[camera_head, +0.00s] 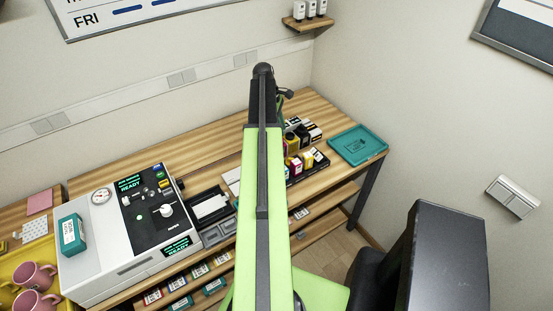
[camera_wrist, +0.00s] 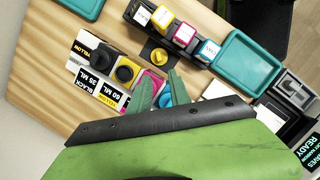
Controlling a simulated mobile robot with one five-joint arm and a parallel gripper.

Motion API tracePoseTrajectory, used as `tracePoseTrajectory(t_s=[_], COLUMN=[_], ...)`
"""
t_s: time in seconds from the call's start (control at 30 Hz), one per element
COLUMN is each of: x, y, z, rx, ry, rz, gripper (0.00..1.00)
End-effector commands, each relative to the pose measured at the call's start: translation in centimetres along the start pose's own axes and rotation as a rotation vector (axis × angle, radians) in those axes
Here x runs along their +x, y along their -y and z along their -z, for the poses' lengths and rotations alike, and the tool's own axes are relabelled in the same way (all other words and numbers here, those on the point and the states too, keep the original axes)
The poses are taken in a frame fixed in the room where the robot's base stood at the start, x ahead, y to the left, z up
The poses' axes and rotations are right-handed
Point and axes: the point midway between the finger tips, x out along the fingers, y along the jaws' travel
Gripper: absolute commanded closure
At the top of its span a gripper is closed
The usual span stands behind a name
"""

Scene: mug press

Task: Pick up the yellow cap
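In the head view my arm hides the gripper, and I cannot clearly pick out the cap.
Magenta (camera_wrist: 151,80) and cyan (camera_wrist: 165,98) bottles sit close around the fingers. Several ink cartridges (camera_wrist: 184,35) stand in a row past the cap. A teal tray (camera_head: 358,145) lies at the desk's right end. A machine reading READY (camera_head: 120,240) stands left. Bare desk lies at the wrist view's left.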

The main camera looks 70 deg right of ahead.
Motion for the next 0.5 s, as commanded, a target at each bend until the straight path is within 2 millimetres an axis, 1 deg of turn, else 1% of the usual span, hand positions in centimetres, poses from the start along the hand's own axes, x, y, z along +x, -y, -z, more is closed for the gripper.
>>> tracePoseTrajectory(t_s=[0.17,0.27,0.37,0.5], x=[0.0,0.8,2.5,5.7], y=[0.1,0.1,0.2,0.3], z=[0.6,1.0,1.3,1.5], rx=[-0.008,-0.012,-0.015,-0.016], ry=[0.000,0.000,0.000,0.000], rz=[-0.002,-0.003,-0.004,-0.005], gripper=[0.76,0.76,0.76,0.76])
